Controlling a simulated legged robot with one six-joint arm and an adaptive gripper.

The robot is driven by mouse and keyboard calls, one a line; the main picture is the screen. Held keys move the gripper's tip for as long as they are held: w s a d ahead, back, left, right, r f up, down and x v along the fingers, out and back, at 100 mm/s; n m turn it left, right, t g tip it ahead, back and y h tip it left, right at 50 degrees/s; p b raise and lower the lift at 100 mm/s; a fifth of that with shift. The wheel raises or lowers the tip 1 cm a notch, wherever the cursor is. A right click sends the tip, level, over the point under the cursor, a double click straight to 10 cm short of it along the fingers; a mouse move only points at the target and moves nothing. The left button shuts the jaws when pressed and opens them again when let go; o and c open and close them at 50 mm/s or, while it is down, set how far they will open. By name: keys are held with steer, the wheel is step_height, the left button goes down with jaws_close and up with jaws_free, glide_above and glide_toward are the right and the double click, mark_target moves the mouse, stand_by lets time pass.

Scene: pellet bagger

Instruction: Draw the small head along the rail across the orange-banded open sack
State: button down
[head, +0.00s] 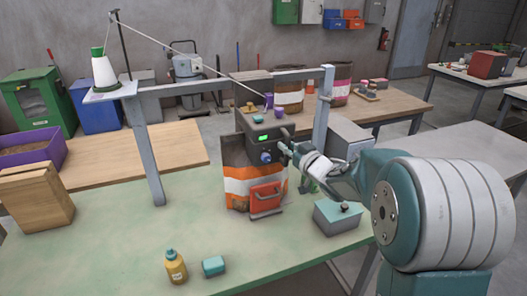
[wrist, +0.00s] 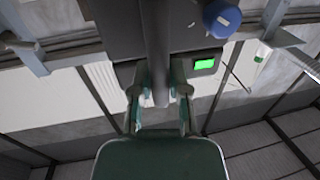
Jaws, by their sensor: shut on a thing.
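The small head (head: 246,122) is a dark box on the grey rail (head: 200,83), with a lit green display (head: 263,138) and a blue knob (head: 265,157). Below it stands the orange-banded sack (head: 238,188), brown with white and orange bands; the head covers much of its mouth. My gripper (head: 287,151) is at the head's front right. In the wrist view my gripper (wrist: 160,97) has its fingers on both sides of a grey bar handle (wrist: 157,50) on the head and is shut on it. The display also shows there (wrist: 204,64).
A red handled box (head: 265,197) stands before the sack. A grey-teal box (head: 337,217) is right of it. A thread cone (head: 103,70) feeds a line toward the head. Rail posts (head: 150,150) flank the sack.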

steer(key=w+d, duration=0.2)
steer(key=d, duration=0.6)
steer(key=w+d, duration=0.2)
steer(key=d, duration=0.6)
steer(key=shift+w+d+r, duration=0.15)
steer(key=shift+w+d, duration=0.25)
steer(key=shift+d, duration=0.1)
steer(key=c, duration=0.6)
jaws_free()
steer(key=shift+w+d, duration=0.1)
steer(key=shift+d, duration=0.35)
steer(key=shift+a, duration=0.35)
steer(key=v, duration=1.2)
steer(key=shift+f, duration=0.2)
